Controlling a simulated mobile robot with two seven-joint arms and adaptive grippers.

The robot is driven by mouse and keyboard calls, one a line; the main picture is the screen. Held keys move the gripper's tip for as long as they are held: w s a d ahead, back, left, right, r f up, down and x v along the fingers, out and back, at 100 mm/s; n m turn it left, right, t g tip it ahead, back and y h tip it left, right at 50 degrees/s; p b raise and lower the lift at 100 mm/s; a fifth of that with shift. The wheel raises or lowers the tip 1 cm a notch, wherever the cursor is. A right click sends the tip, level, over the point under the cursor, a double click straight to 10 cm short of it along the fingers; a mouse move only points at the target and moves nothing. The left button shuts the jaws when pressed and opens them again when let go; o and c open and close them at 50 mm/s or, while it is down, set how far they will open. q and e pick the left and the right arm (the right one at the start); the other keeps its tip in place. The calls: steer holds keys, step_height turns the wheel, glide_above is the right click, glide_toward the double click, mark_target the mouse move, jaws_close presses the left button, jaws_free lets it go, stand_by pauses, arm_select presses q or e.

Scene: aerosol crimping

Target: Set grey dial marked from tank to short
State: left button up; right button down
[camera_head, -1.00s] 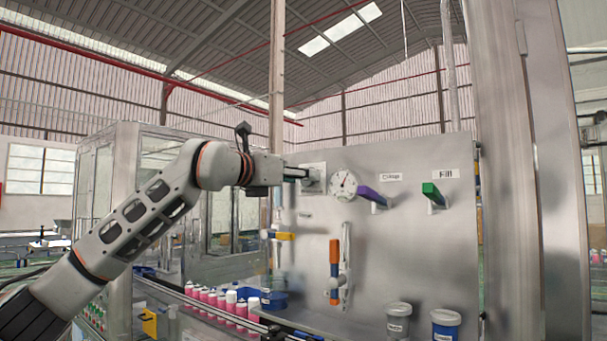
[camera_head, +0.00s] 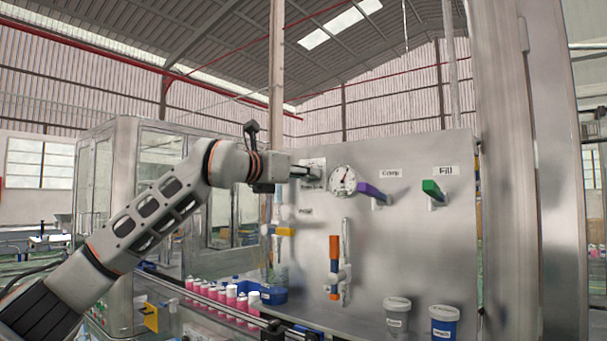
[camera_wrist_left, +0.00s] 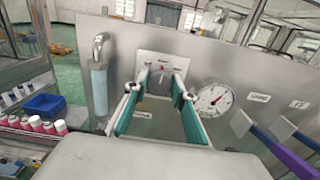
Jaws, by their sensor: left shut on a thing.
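The grey dial (camera_wrist_left: 161,80) sits on a pale plate (camera_wrist_left: 145,61) at the upper left of the steel panel. A small red mark shows at the dial's top in the left wrist view; the plate's lettering is too small to read. My left gripper (camera_wrist_left: 160,88) has its two teal-padded fingers on either side of the dial, shut on it. In the head view my left gripper (camera_head: 298,172) reaches the plate (camera_head: 313,165) from the left and hides most of the dial. My right gripper is in neither view.
A round gauge (camera_head: 343,181) is just right of the plate. Purple (camera_head: 372,191) and green (camera_head: 432,189) handles stick out farther right. A yellow-handled valve (camera_head: 285,232) and orange lever (camera_head: 334,252) are below. Pink cans (camera_head: 232,297) line the conveyor.

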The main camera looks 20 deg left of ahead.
arm_select(q)
steer(key=shift+d+m+p, duration=0.15)
steer(key=shift+m+p, duration=0.45)
steer(key=shift+m, duration=3.7)
steer(key=o, duration=1.1)
steer(key=shift+s, duration=0.1)
steer(key=v, duration=1.2)
